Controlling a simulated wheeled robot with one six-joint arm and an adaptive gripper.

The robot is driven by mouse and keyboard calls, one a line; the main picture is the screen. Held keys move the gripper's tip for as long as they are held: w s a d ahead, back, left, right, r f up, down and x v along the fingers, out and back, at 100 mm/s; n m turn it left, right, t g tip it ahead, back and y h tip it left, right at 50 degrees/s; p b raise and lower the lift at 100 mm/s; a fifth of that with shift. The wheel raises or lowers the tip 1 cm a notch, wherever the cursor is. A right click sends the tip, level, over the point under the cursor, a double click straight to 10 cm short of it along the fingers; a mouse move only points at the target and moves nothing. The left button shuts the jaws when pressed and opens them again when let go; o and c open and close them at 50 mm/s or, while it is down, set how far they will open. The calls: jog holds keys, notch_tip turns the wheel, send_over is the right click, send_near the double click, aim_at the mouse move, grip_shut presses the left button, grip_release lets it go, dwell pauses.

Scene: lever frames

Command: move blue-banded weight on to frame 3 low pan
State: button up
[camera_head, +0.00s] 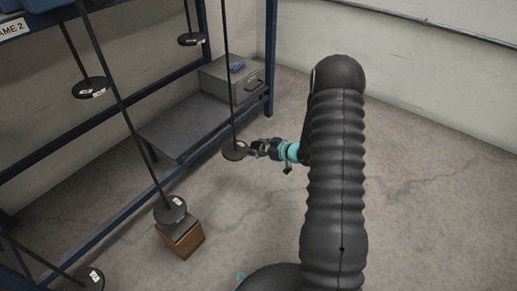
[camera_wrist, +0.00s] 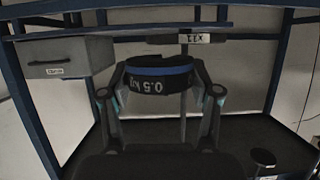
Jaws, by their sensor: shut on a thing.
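In the wrist view, my gripper (camera_wrist: 160,90) is shut on the blue-banded weight (camera_wrist: 160,84), a black cylinder with a blue stripe and white "0.5" lettering. In the head view, my gripper (camera_head: 258,148) is right beside a round black pan (camera_head: 234,152) hanging on a long rod. I cannot tell whether the weight touches this pan or is over it. The weight is too small and dark to make out there. No frame 3 label is readable, so I cannot confirm which frame this pan belongs to.
Other black pans hang left, one (camera_head: 170,209) over a wooden block (camera_head: 182,240) and one higher (camera_head: 90,88). A grey box (camera_head: 222,86) stands on the low shelf (camera_head: 187,128) behind. Blue frame posts border this area. Open floor (camera_head: 430,190) lies to the right.

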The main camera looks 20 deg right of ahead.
aim_at(236, 146)
jog(key=shift+w+a+r+b, duration=0.1)
jog(key=shift+w+a, duration=0.25)
jog(key=shift+a, duration=0.25)
jog(key=shift+w+a+f+b, duration=0.1)
jog(key=shift+w+a, duration=0.25)
jog(key=shift+a, duration=0.25)
jog(key=shift+w+a+r+b, duration=0.1)
jog(key=shift+w+a, duration=0.25)
jog(key=shift+a, duration=0.25)
jog(key=shift+w+a+b, duration=0.1)
jog(key=shift+w+a, duration=0.25)
jog(key=shift+a, duration=0.35)
jog(key=shift+w+a+b, duration=0.1)
jog(key=shift+w+a, duration=0.25)
jog(key=shift+a, duration=0.3)
jog(key=shift+w+a+b, duration=0.1)
jog(key=shift+w+a, duration=0.25)
jog(key=shift+a, duration=0.35)
dwell(0.6)
jog(key=shift+f+b, duration=0.3)
jog(key=shift+f, duration=0.2)
dwell(0.4)
jog(key=o, duration=1.4)
jog(key=shift+o, duration=0.2)
jog(key=shift+s, duration=0.1)
jog(key=p+v, duration=0.2)
jog(key=v, duration=0.5)
